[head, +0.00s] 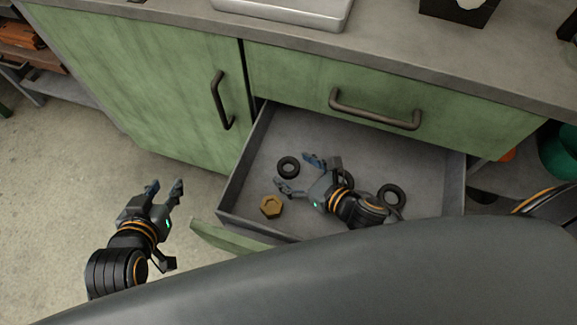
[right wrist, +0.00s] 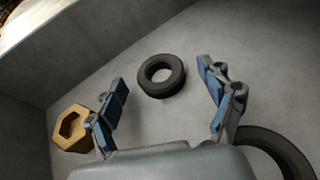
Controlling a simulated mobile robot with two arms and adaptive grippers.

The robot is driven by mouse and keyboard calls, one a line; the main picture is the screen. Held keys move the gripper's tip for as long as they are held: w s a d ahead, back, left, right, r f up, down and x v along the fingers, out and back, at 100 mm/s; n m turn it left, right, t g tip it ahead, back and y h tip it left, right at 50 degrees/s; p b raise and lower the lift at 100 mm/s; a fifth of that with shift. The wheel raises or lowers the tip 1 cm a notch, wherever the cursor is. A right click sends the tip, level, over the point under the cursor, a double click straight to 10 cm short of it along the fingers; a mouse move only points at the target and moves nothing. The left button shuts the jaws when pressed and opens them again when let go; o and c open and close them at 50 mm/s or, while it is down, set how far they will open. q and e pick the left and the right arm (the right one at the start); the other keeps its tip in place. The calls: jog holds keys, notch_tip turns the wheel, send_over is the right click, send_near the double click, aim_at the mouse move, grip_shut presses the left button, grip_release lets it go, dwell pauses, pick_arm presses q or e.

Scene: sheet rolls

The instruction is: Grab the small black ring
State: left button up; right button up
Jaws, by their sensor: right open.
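A small black ring (head: 288,167) lies flat on the floor of the open drawer (head: 313,125). In the right wrist view, the small ring (right wrist: 150,88) lies ahead, between the lines of the two fingers and not gripped. My right gripper (head: 293,170) is open and empty inside the drawer, its fingertips close to this ring. The right fingers (right wrist: 163,76) also show in the wrist view. A larger black ring (head: 391,188) lies further right. Another ring (head: 348,179) is partly hidden by my right gripper. My left gripper (head: 166,185) is open and empty, outside the drawer on the left.
A brass hex nut (head: 271,206) lies in the drawer near the small ring, left of the fingers in the wrist view (right wrist: 65,140). The drawer walls stand close around. A closed drawer with a handle (head: 375,115) overhangs the back. A green cabinet door (head: 150,85) is at left.

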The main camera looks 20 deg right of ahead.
aim_at(295, 171)
pick_arm(q)
jog(key=shift+r, duration=0.1)
pick_arm(e)
jog(key=shift+c, duration=0.4)
jog(key=c, duration=1)
jog(key=shift+o, duration=0.2)
jog(key=shift+r, duration=0.1)
